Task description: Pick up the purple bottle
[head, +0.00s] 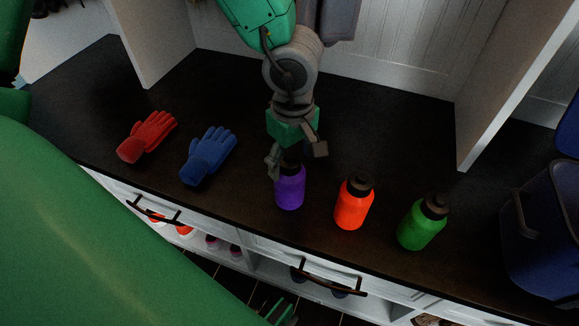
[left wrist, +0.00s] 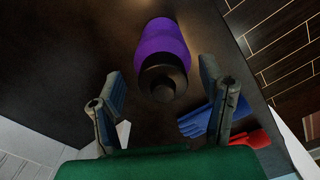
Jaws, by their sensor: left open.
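The purple bottle (head: 290,188) stands upright on the dark countertop near its front edge, with a black cap. In the left wrist view the purple bottle (left wrist: 163,40) shows at the top middle, its dark cap towards me. My left gripper (head: 296,158) is open just above and behind the bottle, and partly covers its cap in the head view. In the left wrist view the two fingers of my left gripper (left wrist: 161,78) are spread wide, one on each side of the cap, with gaps between.
An orange bottle (head: 354,203) and a green bottle (head: 423,222) stand to the right. A blue glove (head: 208,155) and a red glove (head: 147,137) lie to the left. A blue bin (head: 548,235) is at far right. White dividers rise behind the counter (head: 370,120).

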